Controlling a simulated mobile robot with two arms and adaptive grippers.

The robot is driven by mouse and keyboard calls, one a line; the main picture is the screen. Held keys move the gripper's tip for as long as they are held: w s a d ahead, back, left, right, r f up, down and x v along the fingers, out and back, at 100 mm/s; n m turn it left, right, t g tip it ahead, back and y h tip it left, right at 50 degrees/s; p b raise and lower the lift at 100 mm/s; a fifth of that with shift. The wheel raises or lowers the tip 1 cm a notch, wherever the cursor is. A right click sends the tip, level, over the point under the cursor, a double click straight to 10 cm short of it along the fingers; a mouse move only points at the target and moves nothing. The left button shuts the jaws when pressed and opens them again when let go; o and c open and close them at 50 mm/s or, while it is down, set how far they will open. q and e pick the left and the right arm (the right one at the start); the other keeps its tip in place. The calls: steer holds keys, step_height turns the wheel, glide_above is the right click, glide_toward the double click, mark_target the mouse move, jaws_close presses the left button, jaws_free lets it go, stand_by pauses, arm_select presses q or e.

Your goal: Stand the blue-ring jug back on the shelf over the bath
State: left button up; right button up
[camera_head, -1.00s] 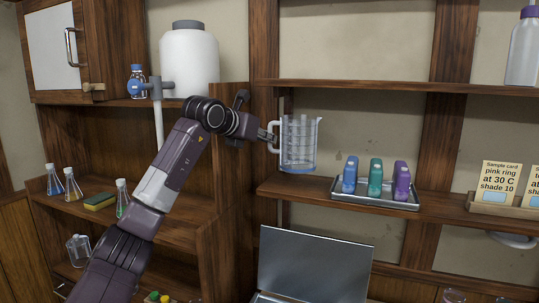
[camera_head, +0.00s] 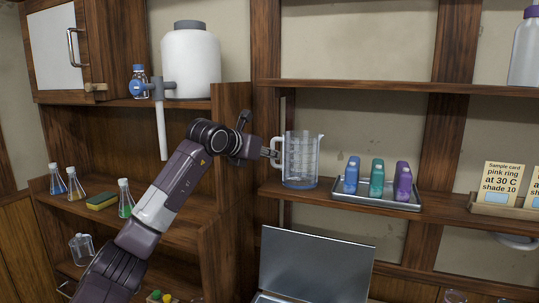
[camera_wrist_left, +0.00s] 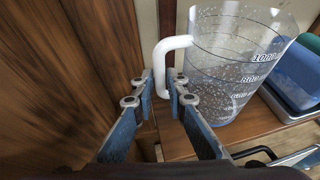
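The jug (camera_head: 303,160) is clear, with graduation marks, a white handle and a blue band at its base. It is upright on the middle shelf (camera_head: 330,198), its base appearing to rest on the boards, left of the bottle tray. My left gripper (camera_head: 274,153) comes from the left at the handle. In the left wrist view its fingertips (camera_wrist_left: 161,88) are closed around the white handle (camera_wrist_left: 163,62), with the jug body (camera_wrist_left: 232,60) to the right. The fingertips hide part of the handle. My right gripper is not in view.
A metal tray (camera_head: 376,202) with blue, green and purple bottles stands close right of the jug. Sample cards (camera_head: 500,182) stand farther right. A wooden upright (camera_head: 233,125) is left of the jug. An open metal lid (camera_head: 315,265) rises below the shelf.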

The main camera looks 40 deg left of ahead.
arm_select(q)
steer(key=shift+o, duration=1.1)
steer(key=shift+r, duration=0.2)
steer(key=shift+s, duration=0.3)
steer(key=b+v, duration=0.4)
steer(key=v, duration=0.7)
steer(key=shift+s+r, duration=0.15)
